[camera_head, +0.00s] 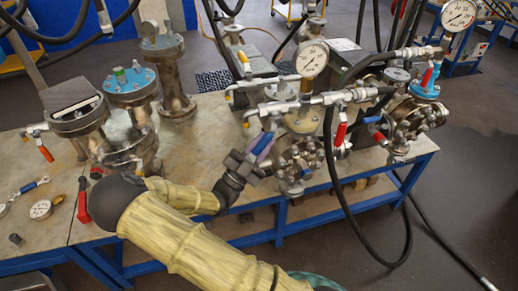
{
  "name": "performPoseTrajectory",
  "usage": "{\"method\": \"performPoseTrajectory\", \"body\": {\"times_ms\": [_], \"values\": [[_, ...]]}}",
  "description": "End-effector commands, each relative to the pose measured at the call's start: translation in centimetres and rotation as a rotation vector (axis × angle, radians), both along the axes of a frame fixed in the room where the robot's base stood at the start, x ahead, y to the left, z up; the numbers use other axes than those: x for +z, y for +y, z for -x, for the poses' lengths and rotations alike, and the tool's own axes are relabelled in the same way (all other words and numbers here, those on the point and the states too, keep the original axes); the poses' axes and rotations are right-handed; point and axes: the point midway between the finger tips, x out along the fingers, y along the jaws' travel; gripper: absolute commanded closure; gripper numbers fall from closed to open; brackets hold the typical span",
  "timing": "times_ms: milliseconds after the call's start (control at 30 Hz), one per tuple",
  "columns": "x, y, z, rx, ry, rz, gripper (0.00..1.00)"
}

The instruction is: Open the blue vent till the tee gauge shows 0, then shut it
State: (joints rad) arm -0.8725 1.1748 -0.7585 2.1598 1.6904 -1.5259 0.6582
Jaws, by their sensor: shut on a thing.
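My gripper (258,153) is at the front of the left flanged vessel (301,158) on the bench. Its dark fingers are shut on a purple-blue handle (264,142), which looks like the blue vent; the fingers partly hide it. A round white dial gauge (312,59) stands upright on the pipework above this vessel; I take it as the tee gauge. Its needle is too small to read surely. A second dial gauge (459,14) stands above the right vessel (416,118).
Red-handled valves (340,134) hang close to the right of my gripper. A black hose (337,205) loops down in front of the bench. A loose gauge (41,209) and a red-handled tool (83,200) lie on the bench (55,228) at left. Flanged vessels (131,89) stand behind my arm.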

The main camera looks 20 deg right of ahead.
Motion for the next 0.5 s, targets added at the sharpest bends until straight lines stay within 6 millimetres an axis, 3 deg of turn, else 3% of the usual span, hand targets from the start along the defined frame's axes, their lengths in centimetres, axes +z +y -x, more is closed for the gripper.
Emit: {"method": "performPoseTrajectory", "body": {"times_ms": [433, 467, 500], "values": [[0.02, -0.03, 0.06, -0.001, -0.001, 0.014, 1.0], [0.03, -0.04, 0.05, -0.001, -0.001, 0.014, 0.75], [0.02, -0.03, 0.06, -0.001, -0.001, 0.014, 0.67]]}}
